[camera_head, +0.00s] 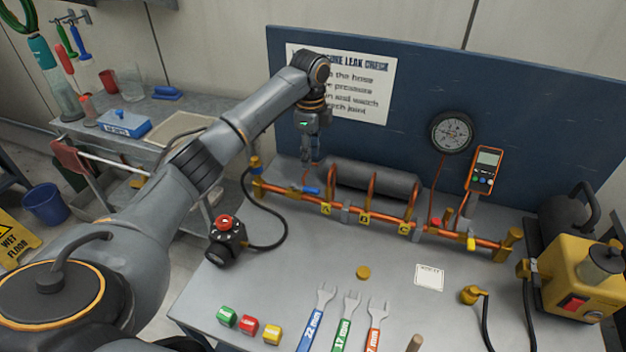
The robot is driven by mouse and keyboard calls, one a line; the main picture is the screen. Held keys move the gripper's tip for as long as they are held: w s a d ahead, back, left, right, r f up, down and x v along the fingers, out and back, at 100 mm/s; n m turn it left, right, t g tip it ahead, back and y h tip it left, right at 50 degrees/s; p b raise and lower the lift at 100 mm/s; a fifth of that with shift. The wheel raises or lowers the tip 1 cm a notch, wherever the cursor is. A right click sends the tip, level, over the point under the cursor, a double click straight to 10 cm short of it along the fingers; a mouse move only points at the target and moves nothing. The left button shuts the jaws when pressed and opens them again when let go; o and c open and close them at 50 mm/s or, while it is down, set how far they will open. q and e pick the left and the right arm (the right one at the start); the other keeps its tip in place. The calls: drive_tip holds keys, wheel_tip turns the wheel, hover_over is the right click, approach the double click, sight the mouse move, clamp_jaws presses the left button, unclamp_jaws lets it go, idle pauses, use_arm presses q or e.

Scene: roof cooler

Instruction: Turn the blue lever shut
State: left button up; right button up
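The blue lever (311,190) is on the left part of the copper pipe (286,189), left of the yellow tag marked A. It appears to lie roughly along the pipe. My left arm reaches in from the left, and my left gripper (312,163) points down just above the blue lever. The fingers are small and dark here, so I cannot tell their opening or whether they touch the lever. My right gripper is not in view.
Thin copper loops and a dark cylinder (372,180) stand beside the gripper. A pressure gauge (450,132) and an orange meter (484,170) are further right. A black regulator with a red knob (226,238) and hose is at the left. Wrenches and coloured blocks lie in front.

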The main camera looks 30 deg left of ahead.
use_arm(q)
hover_over(312, 189)
wheel_tip(312, 189, down, 4)
drive_tip(key=shift+s+f+p, duration=0.1)
drive_tip(key=shift+s+p, duration=0.05)
drive_tip(key=shift+p, duration=0.15)
wheel_tip(312, 189, down, 6)
drive_tip(key=shift+r+p, duration=0.15)
drive_tip(key=shift+p, duration=0.25)
drive_tip(key=shift+f, duration=0.6)
drive_tip(key=shift+c, duration=1.3)
clamp_jaws()
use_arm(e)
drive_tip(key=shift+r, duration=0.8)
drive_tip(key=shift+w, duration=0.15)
